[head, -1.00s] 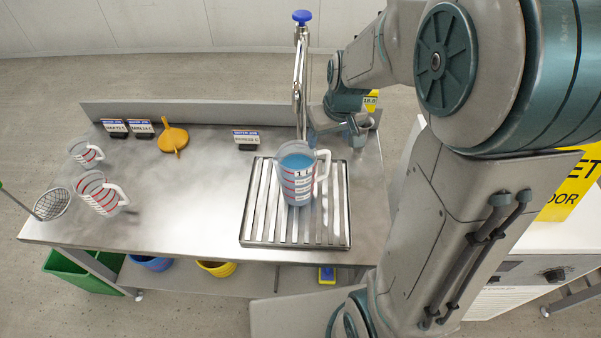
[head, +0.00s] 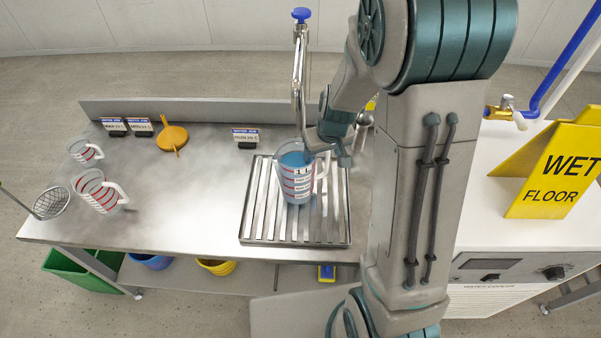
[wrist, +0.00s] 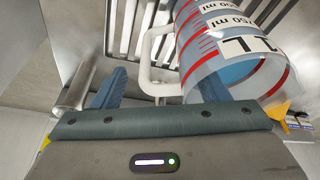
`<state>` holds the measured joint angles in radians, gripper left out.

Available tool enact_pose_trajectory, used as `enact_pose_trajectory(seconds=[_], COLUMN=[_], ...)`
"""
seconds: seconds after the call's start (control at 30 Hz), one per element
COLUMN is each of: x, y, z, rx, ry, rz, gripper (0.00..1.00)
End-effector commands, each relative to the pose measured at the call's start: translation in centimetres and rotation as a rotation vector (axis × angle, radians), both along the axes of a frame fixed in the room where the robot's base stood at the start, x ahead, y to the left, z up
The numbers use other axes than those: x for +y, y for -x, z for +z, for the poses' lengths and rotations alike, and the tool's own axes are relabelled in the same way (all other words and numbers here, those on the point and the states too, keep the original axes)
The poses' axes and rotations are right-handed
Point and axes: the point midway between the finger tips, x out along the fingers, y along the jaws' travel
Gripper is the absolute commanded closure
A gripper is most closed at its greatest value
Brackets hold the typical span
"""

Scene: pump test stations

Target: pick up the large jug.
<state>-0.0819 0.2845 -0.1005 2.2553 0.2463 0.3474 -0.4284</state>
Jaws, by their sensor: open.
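The large jug (head: 293,182) is clear with red marks and a 1 L label. It stands upright on the slatted drain grate (head: 254,210) below the tap and holds blue liquid. My gripper (head: 335,152) is open just right of the jug's upper part, on its handle side. In the wrist view the jug (wrist: 232,45) fills the upper right, with its white handle (wrist: 146,62) showing between the two open fingers of my gripper (wrist: 162,85). The right finger overlaps the jug's body in that view. I cannot tell whether either finger touches it.
Two other jugs, a medium one (head: 98,190) and a small one (head: 84,152), stand at the left beside a strainer (head: 52,204). An orange funnel (head: 172,138) lies behind. The tap (head: 299,80) rises behind the large jug. The middle of the bench is clear.

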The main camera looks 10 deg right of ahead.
Motion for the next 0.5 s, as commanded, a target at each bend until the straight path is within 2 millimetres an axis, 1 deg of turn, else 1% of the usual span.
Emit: enact_pose_trajectory(seconds=[0.1, 0.13, 0.17, 0.2, 0.27, 0.3, 0.37, 0.5], x=[0.0, 0.0, 0.0, 0.0, 0.0, 0.0, 0.0, 0.0], y=[-0.01, 0.0, 0.0, 0.0, 0.0, 0.0, 0.01, -0.07], z=[0.03, 0.04, 0.04, 0.04, 0.05, 0.05, 0.05, 0.17], rx=[0.0, 0.0, 0.0, 0.0, 0.0, 0.0, 0.0, -0.003], ry=[0.0, 0.0, 0.0, 0.0, 0.0, 0.0, 0.0, -0.001], rz=[0.0, 0.0, 0.0, 0.0, 0.0, 0.0, 0.0, -0.001], gripper=[0.32, 0.38, 0.46, 0.57, 0.74, 0.85, 1.0, 1.0])
